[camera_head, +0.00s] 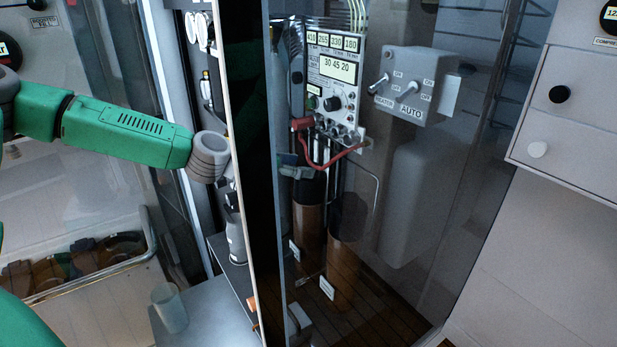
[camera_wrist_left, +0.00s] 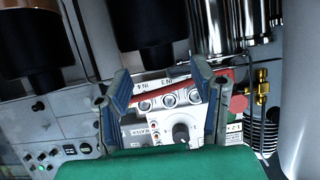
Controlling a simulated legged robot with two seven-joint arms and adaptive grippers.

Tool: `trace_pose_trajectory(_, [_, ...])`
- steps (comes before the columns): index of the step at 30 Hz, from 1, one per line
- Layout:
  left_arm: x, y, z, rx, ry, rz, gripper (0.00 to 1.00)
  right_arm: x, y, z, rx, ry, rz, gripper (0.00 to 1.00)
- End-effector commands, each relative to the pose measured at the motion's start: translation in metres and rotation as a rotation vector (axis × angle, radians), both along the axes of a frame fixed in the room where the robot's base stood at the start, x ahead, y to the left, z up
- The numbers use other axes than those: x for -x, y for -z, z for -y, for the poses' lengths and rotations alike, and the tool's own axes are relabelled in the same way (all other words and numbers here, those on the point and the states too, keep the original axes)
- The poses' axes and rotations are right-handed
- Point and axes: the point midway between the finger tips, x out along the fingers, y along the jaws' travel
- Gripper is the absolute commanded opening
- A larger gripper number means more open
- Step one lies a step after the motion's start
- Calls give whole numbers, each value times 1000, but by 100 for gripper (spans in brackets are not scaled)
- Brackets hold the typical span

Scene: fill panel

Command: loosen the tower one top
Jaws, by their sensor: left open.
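Two brown towers, a rear one (camera_head: 307,222) and a front one (camera_head: 342,262), stand behind the dark glass in the head view. I cannot tell which is tower one. Their dark tops are dim there. The left wrist view looks upside down and shows a black top (camera_wrist_left: 45,48) on a brown body and another black top (camera_wrist_left: 140,35). My left gripper (camera_head: 294,168) is partly hidden by the door edge, near the rear tower's top. In the left wrist view my left gripper (camera_wrist_left: 160,72) is open, with nothing held between its fingers. My right gripper is not in view.
A control panel (camera_head: 335,72) with a red hose (camera_head: 345,154) sits above the towers. A grey switch box (camera_head: 414,85) is right of it. The tall door edge (camera_head: 250,190) crosses in front of my left wrist. A cup (camera_head: 169,307) stands on the lower shelf.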

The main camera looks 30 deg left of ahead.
Motion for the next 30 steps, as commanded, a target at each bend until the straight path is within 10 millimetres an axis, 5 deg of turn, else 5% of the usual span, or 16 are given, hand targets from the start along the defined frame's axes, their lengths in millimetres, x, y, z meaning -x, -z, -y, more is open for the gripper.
trace_pose_trajectory(7, [-24, 12, 10, 0, 0, -1, 51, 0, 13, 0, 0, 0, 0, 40])
trace_pose_trajectory(18, [-28, 12, 12, 2, 1, 0, 51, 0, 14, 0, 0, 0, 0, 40])
trace_pose_trajectory(19, [-28, 12, 12, 2, 1, 0, 48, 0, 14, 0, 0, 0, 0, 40])
trace_pose_trajectory(23, [-28, 12, 12, 2, 1, 0, 2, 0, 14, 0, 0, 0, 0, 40])
trace_pose_trajectory(30, [-28, 12, 12, 0, -8, 0, 2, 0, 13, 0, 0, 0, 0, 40])
